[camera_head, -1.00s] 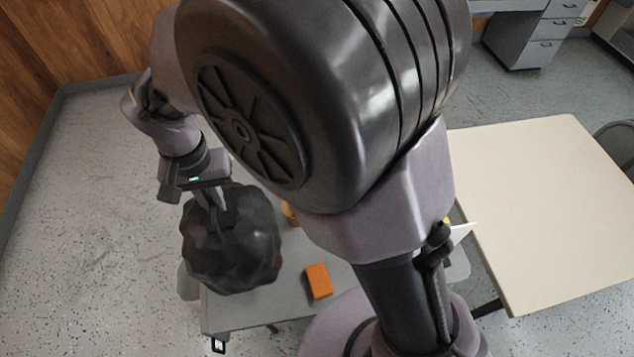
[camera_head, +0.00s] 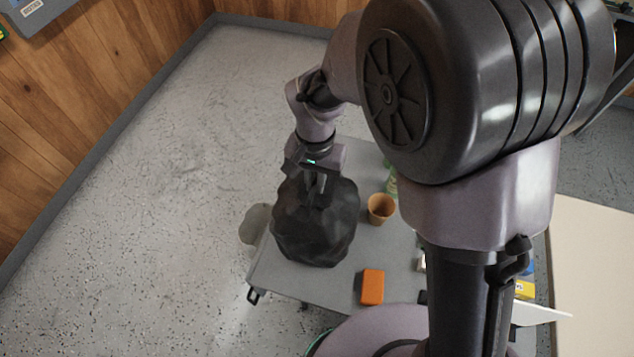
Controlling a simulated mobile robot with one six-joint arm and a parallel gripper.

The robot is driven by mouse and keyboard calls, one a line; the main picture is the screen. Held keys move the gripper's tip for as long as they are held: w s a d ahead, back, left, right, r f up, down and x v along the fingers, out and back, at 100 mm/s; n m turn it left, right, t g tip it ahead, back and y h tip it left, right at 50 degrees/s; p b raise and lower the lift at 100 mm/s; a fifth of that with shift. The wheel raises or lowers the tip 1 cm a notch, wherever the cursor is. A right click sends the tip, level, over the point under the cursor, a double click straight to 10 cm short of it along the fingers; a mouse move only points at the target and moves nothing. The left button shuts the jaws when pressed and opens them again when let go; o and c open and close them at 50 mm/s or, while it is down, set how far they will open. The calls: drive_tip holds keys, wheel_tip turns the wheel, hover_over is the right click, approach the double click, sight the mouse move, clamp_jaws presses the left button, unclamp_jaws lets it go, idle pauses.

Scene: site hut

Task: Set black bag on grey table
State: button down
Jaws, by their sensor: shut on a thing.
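The black bag (camera_head: 313,228) is a lumpy dark sack in the middle of the head view. My gripper (camera_head: 318,182) is shut on its top and points down into it. The grey table (camera_head: 290,284) lies below and around the bag in the picture, and the bag covers part of its left side. I cannot tell whether the bag's underside touches the tabletop. My arm hides the right part of the table.
On the grey table, an orange block (camera_head: 372,287) lies in front of the bag and a tan cup (camera_head: 380,208) stands to its right. A green item (camera_head: 391,182) is behind the cup. A cream table (camera_head: 597,270) stands at right. Floor is clear at left.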

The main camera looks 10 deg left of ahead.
drive_tip(key=shift+f, duration=0.25)
drive_tip(key=c, duration=1.5)
unclamp_jaws()
